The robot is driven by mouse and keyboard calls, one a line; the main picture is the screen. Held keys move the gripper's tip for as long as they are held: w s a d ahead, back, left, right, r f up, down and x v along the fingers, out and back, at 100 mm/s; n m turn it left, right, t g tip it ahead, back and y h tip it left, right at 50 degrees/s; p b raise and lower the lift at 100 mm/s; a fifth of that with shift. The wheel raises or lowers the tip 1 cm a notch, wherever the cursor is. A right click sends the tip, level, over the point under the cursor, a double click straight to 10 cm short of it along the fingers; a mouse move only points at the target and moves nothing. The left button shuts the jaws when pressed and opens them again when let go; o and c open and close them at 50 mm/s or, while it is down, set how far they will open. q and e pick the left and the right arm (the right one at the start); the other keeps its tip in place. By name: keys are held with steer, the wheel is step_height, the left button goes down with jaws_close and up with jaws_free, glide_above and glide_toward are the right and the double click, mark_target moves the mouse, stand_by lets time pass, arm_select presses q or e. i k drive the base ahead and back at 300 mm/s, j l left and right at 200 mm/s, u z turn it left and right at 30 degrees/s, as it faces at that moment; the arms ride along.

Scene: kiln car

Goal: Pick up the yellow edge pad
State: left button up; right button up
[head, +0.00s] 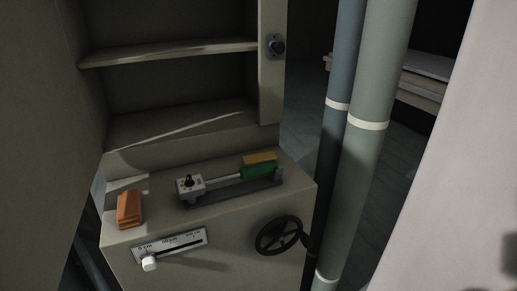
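A small yellow block (259,159), which looks like the yellow edge pad, sits at the back right of the cabinet's top surface (228,214). It is right behind or on top of a green block (258,171); I cannot tell which. The green block is at the right end of a dark rail (232,191), joined by a thin rod to a white box (190,187) with a black knob. Neither of my grippers is in view.
An orange-brown block (129,208) lies at the surface's left edge. A scale with a white knob (149,263) and a black handwheel (278,235) are on the front. Shelves (170,52) rise behind. Two upright pipes (375,130) stand close on the right.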

mark_target(260, 157)
steer(key=i+u, duration=0.2)
steer(key=u, duration=0.25)
steer(key=i+l+u, duration=0.1)
steer(key=u, duration=0.35)
steer(key=i+l, duration=0.05)
steer(key=i, duration=0.05)
